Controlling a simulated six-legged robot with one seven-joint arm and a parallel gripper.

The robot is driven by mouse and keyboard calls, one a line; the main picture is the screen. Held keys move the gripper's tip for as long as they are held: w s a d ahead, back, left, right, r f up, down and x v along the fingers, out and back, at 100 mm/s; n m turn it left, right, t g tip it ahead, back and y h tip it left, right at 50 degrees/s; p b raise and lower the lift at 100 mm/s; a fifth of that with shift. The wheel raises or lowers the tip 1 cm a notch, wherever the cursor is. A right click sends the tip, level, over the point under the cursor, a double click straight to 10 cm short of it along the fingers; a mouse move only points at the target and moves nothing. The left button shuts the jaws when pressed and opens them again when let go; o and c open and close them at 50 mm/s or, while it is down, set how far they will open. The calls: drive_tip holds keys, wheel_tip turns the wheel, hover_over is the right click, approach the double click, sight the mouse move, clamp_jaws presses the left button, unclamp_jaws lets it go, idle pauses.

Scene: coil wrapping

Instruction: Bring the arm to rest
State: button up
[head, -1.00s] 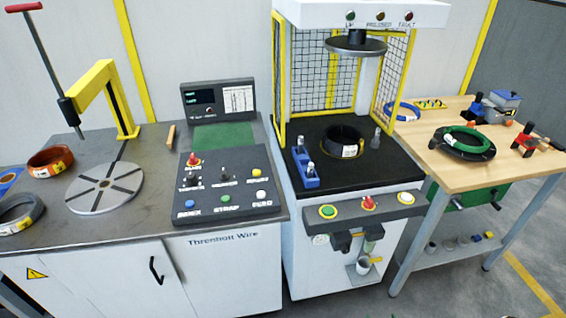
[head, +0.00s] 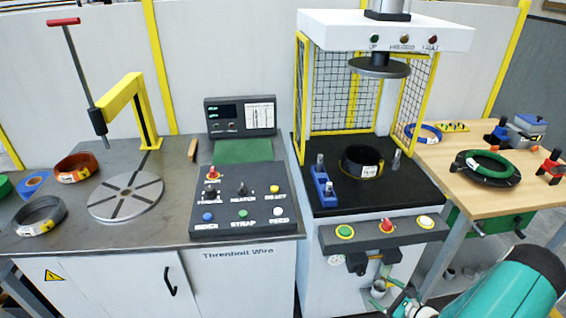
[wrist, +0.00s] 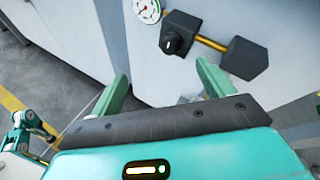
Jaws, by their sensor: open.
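My gripper (wrist: 160,88) shows in the wrist view with its two green fingers spread apart and nothing between them. It faces the lower front of the white press cabinet, near a pressure gauge (wrist: 147,10) and a dark fitting on a brass rod (wrist: 209,42). In the head view my teal arm reaches in from the lower right corner, in front of the press and the wooden bench. The fingertips are hard to make out there.
A black coil (head: 362,161) sits on the press bed (head: 420,188). The button bar (head: 385,234) juts out above my arm's end. A control panel (head: 239,203) and turntable (head: 126,197) are on the left bench. A wooden bench (head: 450,203) stands right.

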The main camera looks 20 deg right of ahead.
drive_tip(key=w+a+r+n+g+y, duration=0.25)
drive_tip(key=a+r+n+g, duration=0.25)
drive_tip(key=a+r+n, duration=0.55)
drive_tip(key=w+a+r+n+g+y, duration=0.2)
drive_tip(key=w+a+r+n+g, duration=0.3)
drive_tip(key=a+r, duration=0.9)
drive_tip(key=s+a+r+n+h, duration=0.2)
drive_tip(key=s+a+r+n, duration=0.1)
drive_tip(key=r, duration=0.4)
drive_tip(key=s+a+r+n+t+h, duration=0.1)
drive_tip(key=s+a+r+n+h, duration=0.2)
drive_tip(key=s+r+n, duration=0.3)
drive_tip(key=s+a+r+n+t+h, duration=0.1)
drive_tip(key=s+a+r+n+h, duration=0.1)
drive_tip(key=s+a+r+n, duration=0.2)
drive_tip(key=shift+s+a+r+n+h, duration=0.35)
drive_tip(key=shift+s+r, duration=1.3)
drive_tip(key=shift+r, duration=0.5)
